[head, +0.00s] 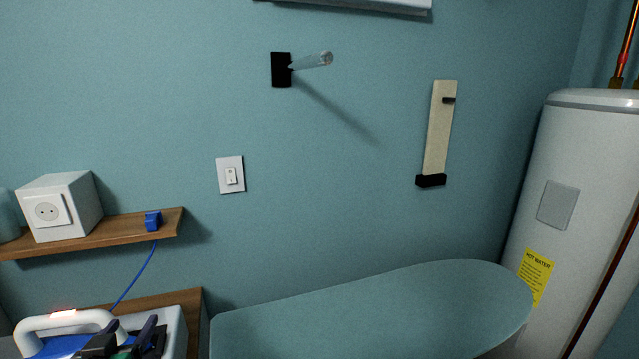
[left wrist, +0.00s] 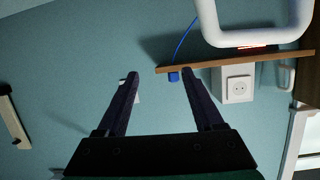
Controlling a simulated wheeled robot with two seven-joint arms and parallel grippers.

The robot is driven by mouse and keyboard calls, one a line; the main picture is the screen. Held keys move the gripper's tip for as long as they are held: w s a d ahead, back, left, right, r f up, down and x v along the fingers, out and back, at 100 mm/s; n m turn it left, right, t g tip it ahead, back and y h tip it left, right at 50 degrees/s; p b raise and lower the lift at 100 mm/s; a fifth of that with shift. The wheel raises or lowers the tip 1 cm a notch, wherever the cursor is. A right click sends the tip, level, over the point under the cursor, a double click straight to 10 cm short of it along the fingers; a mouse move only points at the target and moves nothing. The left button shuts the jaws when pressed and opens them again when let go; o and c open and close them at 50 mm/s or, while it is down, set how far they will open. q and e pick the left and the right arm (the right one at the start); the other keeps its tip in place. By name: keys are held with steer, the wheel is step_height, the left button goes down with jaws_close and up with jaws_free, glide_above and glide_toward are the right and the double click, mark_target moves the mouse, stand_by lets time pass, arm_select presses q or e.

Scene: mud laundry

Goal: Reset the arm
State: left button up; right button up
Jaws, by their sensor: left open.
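My left gripper (head: 131,324) is at the lower left of the head view, beside the white iron-like handle (head: 62,319). In the left wrist view its two dark fingers (left wrist: 160,73) are spread apart with nothing between them. The white handle (left wrist: 253,39) shows at the upper right there, outside the fingers. My right gripper is in neither view.
A wooden shelf (head: 110,235) holds a white socket box (head: 60,207) and a blue plug (head: 153,220) with a blue cord. An ironing board (head: 380,310) spans the bottom. A water heater (head: 580,190) stands at right. The wall between has a switch (head: 230,175).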

arm_select(q)
steer(key=s+d+f+m+g+h, duration=0.2)
steer(key=s+d+f+g, duration=0.4)
steer(key=f, duration=0.5)
steer(key=s+d+f+m+g+h, duration=0.2)
steer(key=s+d+f+m+g, duration=0.15)
steer(key=s+f, duration=0.6)
step_height(320, 180, down, 22)
steer(key=s+d+g, duration=0.1)
steer(key=g, duration=0.1)
steer(key=s+a+f+g, duration=0.1)
steer(key=s+a+f, duration=0.2)
steer(key=s+f, duration=1.3)
steer(key=shift+s+f, duration=0.35)
steer(key=shift+s, duration=0.6)
steer(key=shift+g, duration=0.25)
